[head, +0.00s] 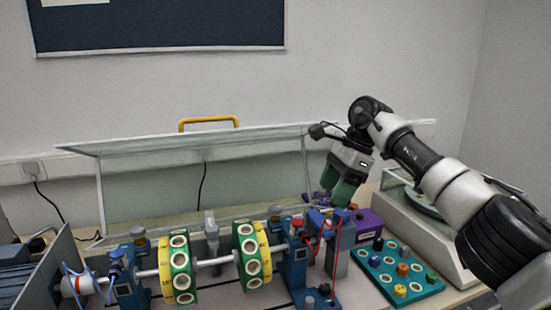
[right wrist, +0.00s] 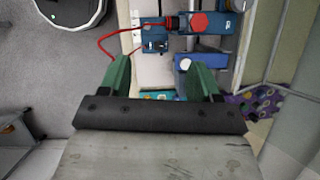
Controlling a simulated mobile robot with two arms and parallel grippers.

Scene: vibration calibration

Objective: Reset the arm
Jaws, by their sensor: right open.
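My right arm comes in from the right in the head view. Its gripper (head: 343,188) points down above the right end of the rig, near a purple box. In the right wrist view the two green fingers of the right gripper (right wrist: 160,80) stand wide apart with nothing between them. Below them show a blue block with a white knob (right wrist: 190,68) and a blue bearing support with a red knob (right wrist: 205,22). My left gripper is in neither view.
A shaft with two green-yellow discs (head: 180,268) (head: 252,256) runs between blue supports. A raised clear cover (head: 200,146) with a yellow handle (head: 208,122) stands behind. A teal tray (head: 385,285) holds several coloured pegs. A grey device with a round plate (head: 430,225) sits right.

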